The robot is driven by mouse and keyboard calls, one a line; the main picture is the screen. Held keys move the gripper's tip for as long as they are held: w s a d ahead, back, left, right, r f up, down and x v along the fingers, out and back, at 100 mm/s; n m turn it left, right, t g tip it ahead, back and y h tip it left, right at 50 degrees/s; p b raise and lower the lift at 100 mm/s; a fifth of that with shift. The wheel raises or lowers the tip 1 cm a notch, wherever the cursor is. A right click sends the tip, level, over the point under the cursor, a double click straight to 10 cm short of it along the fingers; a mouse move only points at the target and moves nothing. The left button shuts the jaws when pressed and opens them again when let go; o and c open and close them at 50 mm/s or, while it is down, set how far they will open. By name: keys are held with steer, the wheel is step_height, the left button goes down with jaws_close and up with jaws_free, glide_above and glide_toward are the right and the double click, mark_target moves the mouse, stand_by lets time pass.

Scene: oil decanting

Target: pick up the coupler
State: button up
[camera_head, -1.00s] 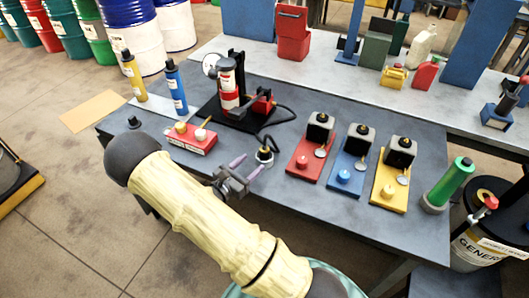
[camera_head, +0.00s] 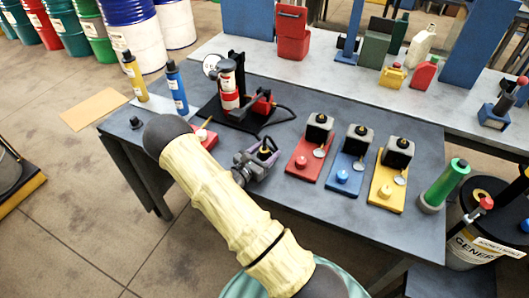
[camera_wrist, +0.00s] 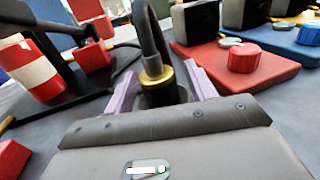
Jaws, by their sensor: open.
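The coupler (camera_wrist: 158,80) is a dark fitting with a brass ring and a black hose rising from its top. It stands upright on the grey table. In the head view the coupler (camera_head: 269,144) shows only in part, behind and between the fingers. My gripper (camera_head: 265,152) is low over the table at the coupler. In the wrist view my gripper (camera_wrist: 161,88) is open, with one purple finger on each side of the coupler and visible gaps. The coupler's lower part is hidden by the gripper body.
A red base (camera_head: 303,166), a blue base (camera_head: 347,180) and a yellow base (camera_head: 386,193) stand to the right. A black stand with a red-and-white cylinder (camera_head: 228,88) is behind. A red box (camera_head: 208,140) is to the left, partly hidden by my arm.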

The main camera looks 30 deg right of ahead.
steer(key=shift+w+d, duration=0.15)
steer(key=shift+d, duration=0.15)
steer(key=c, duration=1.1)
steer(key=shift+c, duration=0.2)
steer(key=shift+r, duration=0.1)
step_height(320, 180, up, 10)
steer(key=shift+f+b, duration=0.1)
steer(key=shift+b, duration=0.35)
